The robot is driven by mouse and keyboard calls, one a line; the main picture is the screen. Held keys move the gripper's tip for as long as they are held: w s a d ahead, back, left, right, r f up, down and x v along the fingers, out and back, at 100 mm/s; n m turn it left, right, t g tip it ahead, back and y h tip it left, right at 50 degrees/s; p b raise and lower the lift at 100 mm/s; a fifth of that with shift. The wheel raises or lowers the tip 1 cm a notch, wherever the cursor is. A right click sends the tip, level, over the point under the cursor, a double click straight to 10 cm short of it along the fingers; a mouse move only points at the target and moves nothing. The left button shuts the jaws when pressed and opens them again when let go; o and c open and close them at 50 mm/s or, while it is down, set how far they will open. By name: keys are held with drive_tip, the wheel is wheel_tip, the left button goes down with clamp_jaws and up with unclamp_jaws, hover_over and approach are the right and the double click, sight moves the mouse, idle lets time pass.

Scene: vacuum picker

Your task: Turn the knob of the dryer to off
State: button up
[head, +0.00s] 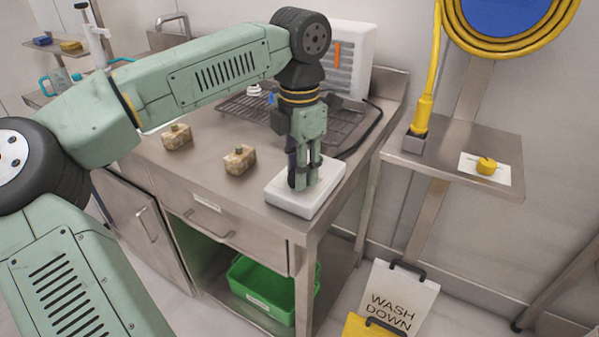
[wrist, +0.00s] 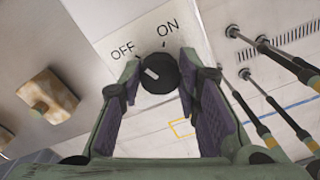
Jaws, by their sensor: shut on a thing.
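The black round knob (wrist: 160,76) shows in the wrist view between my fingertips. It sits on a white panel marked OFF and ON. Its white pointer mark lies on the knob's left part and points up-left, roughly toward the OFF mark. My gripper (head: 302,180) points down at the white control box (head: 325,190) on the front right corner of the steel counter. My gripper (wrist: 160,66) is shut on the knob, one finger on each side. In the head view my fingers hide the knob.
Two tan blocks (head: 239,161) stand on the counter left of my gripper. A dark drying rack (head: 345,122) and a white vented unit (head: 352,60) are behind. A side shelf (head: 455,150) at right holds a yellow knob (head: 487,166) on a white plate.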

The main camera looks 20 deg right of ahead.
drive_tip(key=shift+n+b, duration=0.35)
drive_tip(key=shift+n, duration=0.75)
drive_tip(key=o, duration=1.1)
drive_tip(key=shift+o, duration=0.2)
drive_tip(key=shift+r, duration=0.1)
wheel_tip(320, 180, up, 12)
drive_tip(key=shift+d, duration=0.1)
